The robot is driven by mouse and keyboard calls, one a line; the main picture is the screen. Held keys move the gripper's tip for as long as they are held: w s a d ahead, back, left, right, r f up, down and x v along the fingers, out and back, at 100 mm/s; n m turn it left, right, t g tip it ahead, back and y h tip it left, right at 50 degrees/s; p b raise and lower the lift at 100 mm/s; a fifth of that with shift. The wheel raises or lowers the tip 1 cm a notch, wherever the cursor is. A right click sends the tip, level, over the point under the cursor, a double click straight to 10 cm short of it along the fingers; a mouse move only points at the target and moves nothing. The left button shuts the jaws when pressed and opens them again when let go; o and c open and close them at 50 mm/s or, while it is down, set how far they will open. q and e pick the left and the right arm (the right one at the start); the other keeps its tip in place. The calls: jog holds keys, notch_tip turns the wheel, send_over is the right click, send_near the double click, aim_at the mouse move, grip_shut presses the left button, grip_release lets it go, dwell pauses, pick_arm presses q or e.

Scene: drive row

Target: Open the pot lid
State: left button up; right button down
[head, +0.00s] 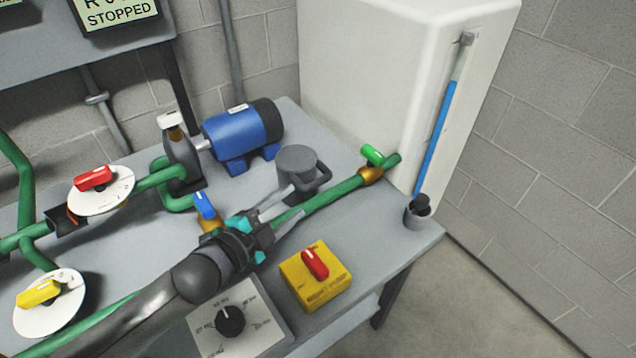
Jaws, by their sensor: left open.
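A grey round pot (297,180) stands on the bench, in line with the green pipe. Its flat round lid (297,156) sits on top and looks closed. A dark bar or handle (323,178) shows at its right side. My left gripper (292,203) is open, its fingers pointing toward the pot's lower front. The fingertips are close to the pot and bar; I cannot tell whether they touch. Nothing shows between the fingers. My arm hides part of the pipe and bench. My right gripper is out of view.
A blue-handled valve (205,207) is close beside my left gripper. A yellow box with a red knob (315,264) and a dial panel (231,322) lie in front. A blue motor (240,137) stands behind; a green-handled valve (373,157) and white tank (375,85) are right.

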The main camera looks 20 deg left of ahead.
aim_at(318, 185)
pick_arm(q)
jog(key=x, duration=0.3)
jog(key=shift+w+d+b, duration=0.1)
jog(key=shift+w+b, duration=0.25)
jog(key=shift+b, duration=0.05)
jog(key=b+x, duration=0.1)
jog(key=x, duration=0.4)
jog(key=shift+w+f, duration=0.1)
jog(key=shift+w+d+f+b, duration=0.1)
jog(key=shift+w+b, duration=0.1)
jog(key=shift+w, duration=0.15)
jog(key=shift+w+d+f+b, duration=0.1)
jog(key=shift+w+b, duration=0.1)
jog(key=shift+w, duration=0.15)
jog(key=shift+r, duration=0.1)
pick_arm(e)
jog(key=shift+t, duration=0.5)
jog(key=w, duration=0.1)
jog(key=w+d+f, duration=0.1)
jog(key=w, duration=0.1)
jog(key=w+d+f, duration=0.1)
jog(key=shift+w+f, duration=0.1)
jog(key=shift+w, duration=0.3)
pick_arm(q)
jog(key=shift+c, duration=0.4)
